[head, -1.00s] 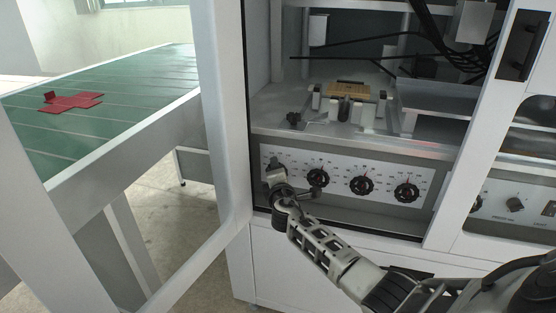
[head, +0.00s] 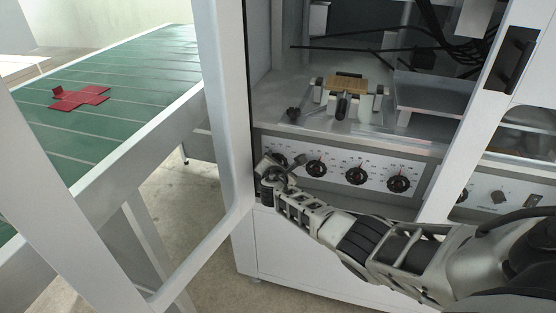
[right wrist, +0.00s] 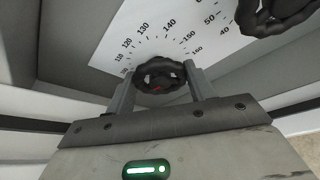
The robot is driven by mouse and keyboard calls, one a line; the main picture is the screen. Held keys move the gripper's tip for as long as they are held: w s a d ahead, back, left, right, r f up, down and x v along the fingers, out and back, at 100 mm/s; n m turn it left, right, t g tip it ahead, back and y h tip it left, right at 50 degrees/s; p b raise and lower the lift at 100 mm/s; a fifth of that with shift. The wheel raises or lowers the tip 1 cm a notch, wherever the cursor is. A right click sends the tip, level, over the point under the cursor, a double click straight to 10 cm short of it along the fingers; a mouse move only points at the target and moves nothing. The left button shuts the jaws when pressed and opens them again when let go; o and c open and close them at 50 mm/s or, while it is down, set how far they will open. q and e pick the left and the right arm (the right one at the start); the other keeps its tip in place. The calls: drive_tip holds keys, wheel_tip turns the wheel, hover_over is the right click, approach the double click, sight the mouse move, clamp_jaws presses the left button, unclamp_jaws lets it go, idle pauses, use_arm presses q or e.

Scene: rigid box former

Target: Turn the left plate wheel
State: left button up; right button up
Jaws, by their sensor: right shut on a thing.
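The left plate wheel (right wrist: 160,74) is a black, lobed knob with a red mark, on a white dial plate (right wrist: 125,47) printed with numbers. In the right wrist view it sits between the two fingers of my right gripper (right wrist: 161,88), which is shut on it. In the head view my right gripper (head: 270,166) is at the leftmost wheel on the machine's front panel, and its fingers and wrist partly hide that wheel. My left gripper is not in view.
More black wheels, a middle one (head: 316,168) and a right one (head: 398,184), line the panel. The open white door frame (head: 228,120) stands close left of my right gripper. A green conveyor (head: 130,95) carries a red cross-shaped blank (head: 80,97).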

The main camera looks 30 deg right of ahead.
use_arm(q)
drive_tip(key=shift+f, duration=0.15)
use_arm(e)
drive_tip(key=shift+f, duration=0.1)
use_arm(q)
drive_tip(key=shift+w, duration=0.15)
use_arm(e)
drive_tip(key=o, duration=1)
drive_tip(key=shift+c, duration=0.2)
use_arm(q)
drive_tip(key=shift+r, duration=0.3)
use_arm(e)
drive_tip(key=shift+s+a, duration=0.1)
use_arm(q)
drive_tip(key=p, duration=0.3)
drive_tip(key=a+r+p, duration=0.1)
drive_tip(key=p, duration=0.2)
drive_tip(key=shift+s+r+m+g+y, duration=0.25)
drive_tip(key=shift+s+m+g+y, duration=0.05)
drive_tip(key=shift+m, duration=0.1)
use_arm(e)
drive_tip(key=v, duration=1.5)
drive_tip(key=shift+s+a+r, duration=0.25)
drive_tip(key=shift+a, duration=0.05)
